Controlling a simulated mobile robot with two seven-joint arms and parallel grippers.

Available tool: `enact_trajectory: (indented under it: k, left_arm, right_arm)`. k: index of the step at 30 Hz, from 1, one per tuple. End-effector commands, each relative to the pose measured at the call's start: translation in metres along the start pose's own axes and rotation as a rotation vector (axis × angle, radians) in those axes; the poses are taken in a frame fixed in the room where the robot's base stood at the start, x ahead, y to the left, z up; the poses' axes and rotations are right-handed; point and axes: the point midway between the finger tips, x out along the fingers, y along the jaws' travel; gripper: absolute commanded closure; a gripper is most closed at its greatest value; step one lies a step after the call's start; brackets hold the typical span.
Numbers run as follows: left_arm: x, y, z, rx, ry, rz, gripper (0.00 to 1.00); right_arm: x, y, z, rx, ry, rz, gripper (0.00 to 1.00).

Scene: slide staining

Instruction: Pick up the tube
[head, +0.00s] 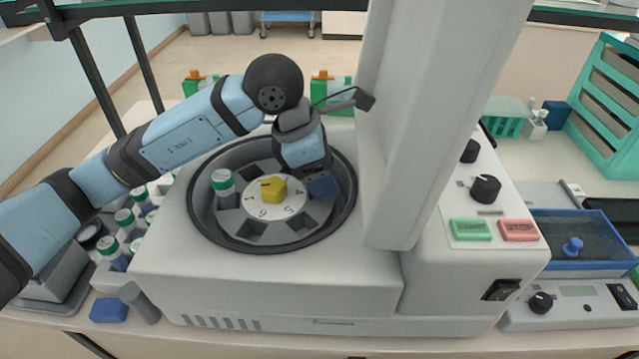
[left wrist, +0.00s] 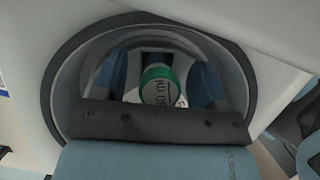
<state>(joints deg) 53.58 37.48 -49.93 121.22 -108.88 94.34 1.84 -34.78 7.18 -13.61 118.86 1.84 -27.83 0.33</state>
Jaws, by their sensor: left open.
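A white tube with a green cap (head: 222,182) stands in the left slot of the centrifuge rotor (head: 272,208), beside its yellow hub (head: 273,189). My left gripper (head: 321,186) reaches down over the right side of the rotor, its blue fingertips low in the bowl. In the left wrist view, a green cap marked "50 ml" (left wrist: 158,85) shows between the open fingers (left wrist: 160,72); I cannot tell whether they touch it. In the head view, the gripper hides what lies beneath it. My right gripper is not in view.
The centrifuge (head: 290,290) has a dark bowl rim. A tall pale slab (head: 430,110) rises close to the right of my gripper. Several green-capped tubes (head: 124,217) stand at the left. A green button (head: 470,229) and red button (head: 519,230) are on the panel.

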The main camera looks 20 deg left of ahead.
Motion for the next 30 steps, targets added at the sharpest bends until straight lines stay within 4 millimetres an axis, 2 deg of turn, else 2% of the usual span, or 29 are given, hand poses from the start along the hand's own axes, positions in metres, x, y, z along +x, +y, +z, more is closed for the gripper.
enact_trajectory:
  k: [4,9,11,23,30]
  left_arm:
    - [0.0,0.0,0.0,0.0,0.0,0.0,0.37]
    - [-0.001,0.0,0.0,0.0,0.0,0.001,0.76]
    - [-0.001,0.0,0.0,0.0,0.0,0.001,0.87]
    - [-0.006,0.0,0.003,0.0,-0.002,0.002,0.88]
    - [-0.036,0.001,0.015,0.002,-0.004,0.004,0.88]
  right_arm:
    - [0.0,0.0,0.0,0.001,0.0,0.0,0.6]
    - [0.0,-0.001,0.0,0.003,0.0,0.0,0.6]
    - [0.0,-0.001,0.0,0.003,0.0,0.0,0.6]
    - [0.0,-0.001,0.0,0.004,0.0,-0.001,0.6]
    - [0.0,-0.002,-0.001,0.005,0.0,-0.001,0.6]
